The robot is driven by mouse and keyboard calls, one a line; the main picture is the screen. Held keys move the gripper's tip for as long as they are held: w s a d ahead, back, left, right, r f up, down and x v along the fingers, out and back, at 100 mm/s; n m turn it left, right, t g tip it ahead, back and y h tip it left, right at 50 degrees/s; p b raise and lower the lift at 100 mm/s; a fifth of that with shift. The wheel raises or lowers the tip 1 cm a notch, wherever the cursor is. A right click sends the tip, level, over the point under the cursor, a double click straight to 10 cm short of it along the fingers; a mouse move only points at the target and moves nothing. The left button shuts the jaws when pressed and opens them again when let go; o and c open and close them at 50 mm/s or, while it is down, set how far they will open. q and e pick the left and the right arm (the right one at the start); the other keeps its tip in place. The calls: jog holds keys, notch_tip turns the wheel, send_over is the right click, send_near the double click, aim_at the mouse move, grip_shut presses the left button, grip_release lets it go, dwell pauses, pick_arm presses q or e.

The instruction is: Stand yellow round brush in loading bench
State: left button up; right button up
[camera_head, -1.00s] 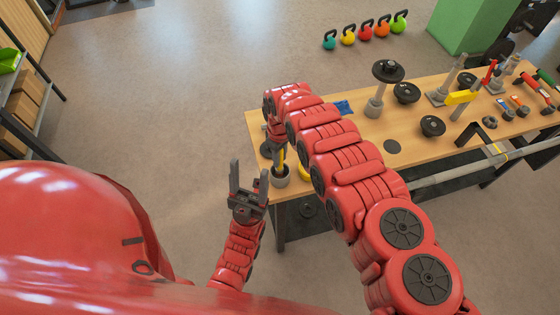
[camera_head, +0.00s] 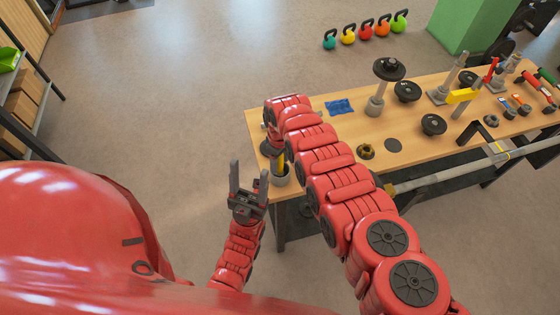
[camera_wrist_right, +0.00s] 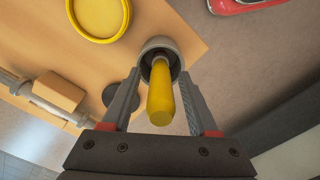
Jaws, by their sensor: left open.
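The yellow round brush shows as a yellow handle (camera_wrist_right: 160,98) standing up from a grey round cup (camera_wrist_right: 163,52). Its lower end is inside the cup, so the bristles are hidden. In the head view the handle (camera_head: 281,160) and cup (camera_head: 281,178) are at the near left corner of the wooden bench (camera_head: 375,170). My right gripper (camera_wrist_right: 159,78) is open, with a finger on each side of the handle and visible gaps. My right arm largely hides it in the head view. My left gripper (camera_head: 248,180) is open and empty, beside the cup.
A yellow round dish (camera_wrist_right: 98,14) lies on the bench near the cup. Kettlebells (camera_head: 366,28) stand on the floor behind.

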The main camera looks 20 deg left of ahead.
jog(key=shift+s+r, duration=0.1)
jog(key=shift+r, duration=0.2)
notch_tip(320, 180, up, 2)
jog(key=shift+a+r, duration=0.1)
jog(key=shift+r, duration=0.05)
jog(key=r+b, duration=0.1)
jog(key=r, duration=0.1)
jog(key=r+b, duration=0.1)
jog(key=r, duration=0.1)
jog(key=r+b, duration=0.1)
jog(key=r, duration=0.2)
jog(key=shift+a, duration=0.3)
notch_tip(320, 180, up, 8)
jog(key=p, duration=0.1)
jog(key=shift+s+f+p, duration=0.2)
jog(key=shift+p, duration=0.2)
